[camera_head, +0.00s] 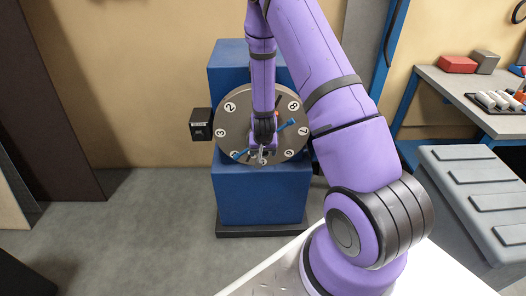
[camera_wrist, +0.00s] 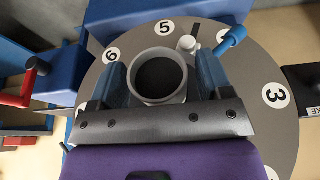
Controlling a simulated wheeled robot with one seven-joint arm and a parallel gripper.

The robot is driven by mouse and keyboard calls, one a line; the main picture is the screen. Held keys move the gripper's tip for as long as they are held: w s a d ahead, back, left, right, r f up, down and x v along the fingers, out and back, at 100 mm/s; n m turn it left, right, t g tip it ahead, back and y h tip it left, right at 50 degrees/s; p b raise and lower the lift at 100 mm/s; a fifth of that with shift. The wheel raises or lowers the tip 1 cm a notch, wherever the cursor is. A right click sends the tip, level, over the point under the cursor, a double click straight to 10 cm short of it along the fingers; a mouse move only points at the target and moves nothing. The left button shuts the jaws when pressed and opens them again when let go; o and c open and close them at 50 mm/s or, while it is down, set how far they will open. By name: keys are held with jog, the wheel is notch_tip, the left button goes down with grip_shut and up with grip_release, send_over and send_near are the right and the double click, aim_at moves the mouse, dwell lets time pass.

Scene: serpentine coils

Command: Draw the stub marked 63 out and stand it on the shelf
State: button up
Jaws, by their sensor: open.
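A grey round disc (camera_head: 232,125) with numbered white spots stands upright on the front of a blue block (camera_head: 262,200). In the wrist view the disc (camera_wrist: 255,75) shows the numbers 5, 6 and 3. A short grey open-ended cylinder (camera_wrist: 160,57) with a dark inside stands out from it; it may be the stub, but I see no 63 on it. My gripper (camera_wrist: 160,75) is open, with one blue finger on each side of the cylinder. In the head view my gripper (camera_head: 262,152) is at the lower middle of the disc. I cannot tell which surface is the shelf.
A small white knob (camera_wrist: 187,44) and a blue handle (camera_wrist: 232,40) stick out beside the cylinder. A black box (camera_head: 201,124) is left of the disc. At right are a bench (camera_head: 440,82) with a tray of white rolls (camera_head: 492,101) and a ribbed grey case (camera_head: 440,165).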

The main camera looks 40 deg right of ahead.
jog(key=c, duration=1.1)
jog(key=shift+s+a, duration=1)
jog(key=shift+s, duration=0.5)
jog(key=shift+s+a, duration=1.05)
jog(key=shift+s, duration=0.5)
jog(key=shift+s+a, duration=1)
jog(key=shift+s, duration=0.5)
